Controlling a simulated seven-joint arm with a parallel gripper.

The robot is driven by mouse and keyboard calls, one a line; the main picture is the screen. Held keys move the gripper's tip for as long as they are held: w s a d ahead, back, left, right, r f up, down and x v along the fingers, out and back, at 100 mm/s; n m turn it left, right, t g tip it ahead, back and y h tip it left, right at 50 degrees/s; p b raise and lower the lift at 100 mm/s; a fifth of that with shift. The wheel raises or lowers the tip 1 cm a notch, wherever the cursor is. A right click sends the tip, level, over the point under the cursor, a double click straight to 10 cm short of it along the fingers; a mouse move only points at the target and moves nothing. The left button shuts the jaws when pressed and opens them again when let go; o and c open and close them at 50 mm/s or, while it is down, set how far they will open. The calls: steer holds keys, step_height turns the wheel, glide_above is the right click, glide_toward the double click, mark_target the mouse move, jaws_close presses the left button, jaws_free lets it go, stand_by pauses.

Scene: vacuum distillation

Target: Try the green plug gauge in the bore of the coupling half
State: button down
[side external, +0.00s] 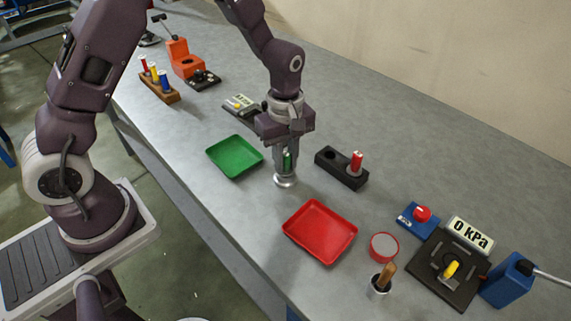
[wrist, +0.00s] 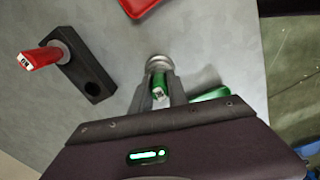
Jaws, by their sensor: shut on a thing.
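The green plug gauge (side external: 287,161) is upright between the fingers of my gripper (side external: 286,166), which is shut on it. The gauge also shows in the wrist view (wrist: 158,86). The silver coupling half (side external: 285,181) stands on the table directly below the gauge; its rim shows just past the fingertips in the wrist view (wrist: 159,61). The fingers hide the gauge's lower end, so I cannot tell whether it is above the bore or inside it.
A black stand (side external: 341,171) right of my gripper holds a red gauge (side external: 356,162); its other hole is empty. A green tray (side external: 234,157) lies left, a red tray (side external: 320,231) in front. A pressure display (side external: 470,236) and black fixture (side external: 447,270) are at right.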

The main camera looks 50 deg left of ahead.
steer(key=shift+r, duration=2.5)
